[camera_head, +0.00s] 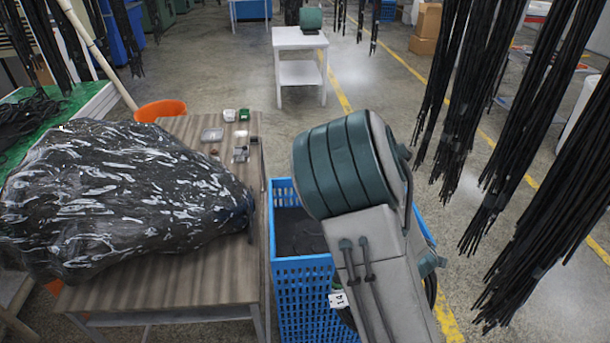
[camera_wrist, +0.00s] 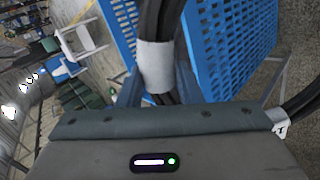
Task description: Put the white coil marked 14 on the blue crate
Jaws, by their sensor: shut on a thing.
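A coil of black hose with a white wrapped band (camera_wrist: 155,66) is between my gripper's fingers (camera_wrist: 158,92) in the wrist view. My gripper is shut on it at the band. In the head view a white tag marked 14 (camera_head: 339,300) and dark bits of the coil show beside my arm, in front of the crate's near side. My arm hides the gripper and most of the coil there. The blue crate (camera_head: 297,292) stands on the floor, with dark contents inside; its right part is hidden. Its blue lattice walls (camera_wrist: 232,45) show beyond the coil in the wrist view.
A wooden table (camera_head: 205,288) with a black plastic-wrapped bundle (camera_head: 110,200) stands close left of the crate. Black hoses (camera_head: 540,170) hang at the right. A white stand (camera_head: 299,40) is farther back. The floor between the stand and crate is open.

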